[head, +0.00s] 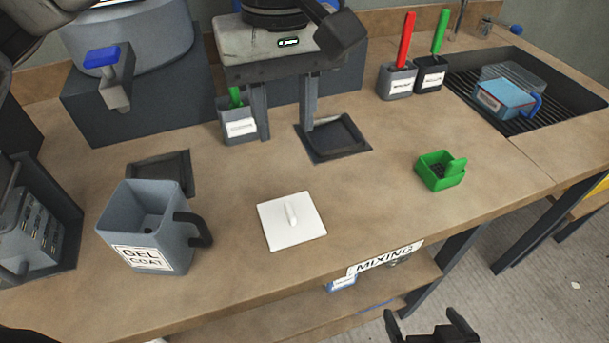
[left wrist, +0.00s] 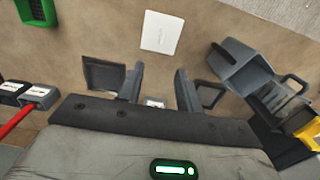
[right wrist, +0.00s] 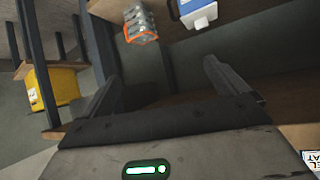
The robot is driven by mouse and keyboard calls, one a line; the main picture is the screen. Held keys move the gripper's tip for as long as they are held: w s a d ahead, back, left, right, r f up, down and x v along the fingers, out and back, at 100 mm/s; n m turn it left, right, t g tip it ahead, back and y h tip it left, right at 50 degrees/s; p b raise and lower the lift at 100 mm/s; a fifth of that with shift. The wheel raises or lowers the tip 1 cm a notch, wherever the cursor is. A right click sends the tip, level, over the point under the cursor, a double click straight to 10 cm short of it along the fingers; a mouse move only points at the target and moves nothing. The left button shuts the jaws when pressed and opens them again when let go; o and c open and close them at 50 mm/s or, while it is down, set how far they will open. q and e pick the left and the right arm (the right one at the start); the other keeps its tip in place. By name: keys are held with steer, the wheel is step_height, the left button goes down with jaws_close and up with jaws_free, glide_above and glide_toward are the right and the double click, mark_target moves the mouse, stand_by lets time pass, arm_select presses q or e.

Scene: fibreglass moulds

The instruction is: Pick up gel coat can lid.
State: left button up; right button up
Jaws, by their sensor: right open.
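The gel coat can lid (head: 305,228) is a flat white square with a small upright handle. It lies on the bench right of the grey gel coat can (head: 128,228), which stands open-topped. The lid also shows in the left wrist view (left wrist: 150,40), beyond the fingertips, with the can (left wrist: 236,66) to its right. My left gripper (head: 283,137) points down over the back of the bench, behind the lid. Its fingers are apart and empty. My right gripper (head: 424,316) is low at the front edge of the bench, open and empty.
A green container (head: 433,178) sits right of the lid. Grey cups with red (head: 404,45) and green (head: 439,35) handles stand at the back. Dark square pads (head: 335,138) lie behind. A sunken tray holds a blue container (head: 508,99). Bench around the lid is clear.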

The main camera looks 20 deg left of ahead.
arm_select(q)
glide_above(289, 208)
step_height(289, 208, down, 9)
steer(key=shift+s+p, duration=0.1)
steer(key=shift+p, duration=0.25)
steer(key=shift+f, duration=0.9)
step_height(289, 208, down, 4)
steer(key=shift+r+p, duration=0.2)
steer(key=shift+p, duration=0.5)
steer(key=shift+f, duration=0.55)
jaws_close()
arm_select(e)
steer(key=shift+s+d+r, duration=0.1)
steer(key=shift+s+r, duration=0.15)
steer(key=shift+s, duration=0.35)
